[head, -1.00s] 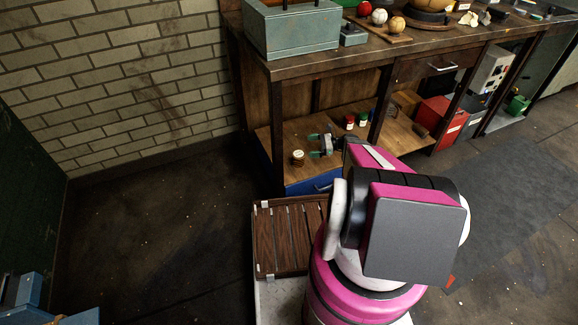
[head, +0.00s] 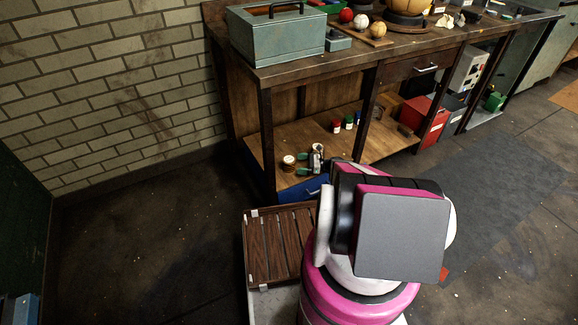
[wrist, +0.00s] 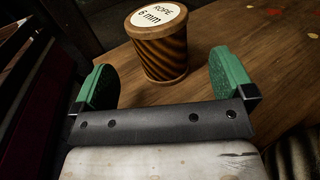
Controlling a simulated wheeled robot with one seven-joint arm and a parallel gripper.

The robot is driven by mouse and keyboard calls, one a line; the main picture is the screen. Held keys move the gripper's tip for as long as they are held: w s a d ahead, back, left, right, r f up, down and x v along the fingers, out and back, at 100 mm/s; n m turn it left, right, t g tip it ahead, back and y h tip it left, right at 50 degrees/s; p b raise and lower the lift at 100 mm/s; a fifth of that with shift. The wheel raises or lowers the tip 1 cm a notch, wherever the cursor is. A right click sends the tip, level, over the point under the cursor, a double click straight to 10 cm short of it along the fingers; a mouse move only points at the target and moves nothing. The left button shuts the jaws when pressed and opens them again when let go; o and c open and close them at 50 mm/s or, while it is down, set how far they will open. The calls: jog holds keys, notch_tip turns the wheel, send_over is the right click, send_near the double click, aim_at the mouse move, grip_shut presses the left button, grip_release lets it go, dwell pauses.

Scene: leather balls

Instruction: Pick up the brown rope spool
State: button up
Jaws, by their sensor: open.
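The brown rope spool (wrist: 160,52) stands upright on the wooden lower shelf, its round white top label reading "ROPE 6 mm". In the head view the spool (head: 289,163) is small, near the shelf's left front. My gripper (wrist: 163,78) is open, with its two green-padded fingers apart. In the wrist view the spool stands ahead of the palm, between the fingers' directions and mostly beyond their tips, with no visible contact. In the head view my gripper (head: 304,163) is just right of the spool, partly hidden by my arm.
The workbench (head: 385,50) top overhangs the shelf (head: 265,140), with a dark post left of the spool. Small red-capped and green-capped jars (head: 337,125) stand farther back right. A red box (head: 422,118) stands farther right.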

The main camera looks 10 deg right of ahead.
aim_at(290, 163)
jog(key=x, duration=0.6)
jog(key=c, duration=1.1)
